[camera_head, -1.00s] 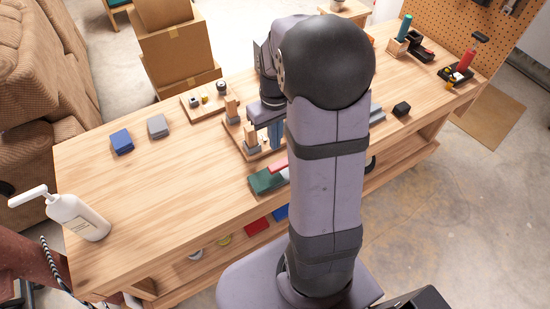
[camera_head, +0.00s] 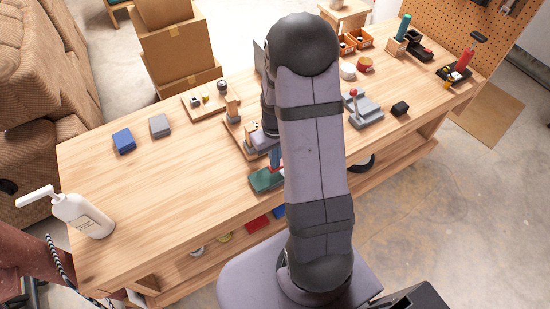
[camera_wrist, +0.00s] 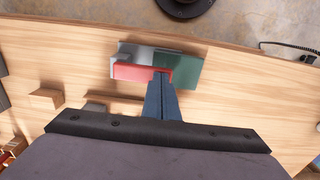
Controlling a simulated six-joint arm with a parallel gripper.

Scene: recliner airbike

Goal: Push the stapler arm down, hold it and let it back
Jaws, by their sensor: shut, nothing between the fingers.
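The stapler has a green base (camera_wrist: 185,72), a red arm (camera_wrist: 135,72) and a grey block at its left end in the wrist view. It sits near the bench edge; the green base (camera_head: 264,180) also shows in the head view, partly hidden by my arm. My gripper (camera_wrist: 161,74) is shut and empty, its blue fingers together. The fingertips are at the right end of the red arm in the wrist view. I cannot tell whether they touch it. In the head view my gripper (camera_head: 276,165) points down at the stapler.
A wooden board with upright blocks (camera_head: 233,108) stands just behind the stapler. A grey fixture with a red-knobbed lever (camera_head: 365,110) and a black block (camera_head: 400,108) are to the right. A white pump bottle (camera_head: 80,213) stands far left. The left bench top is mostly clear.

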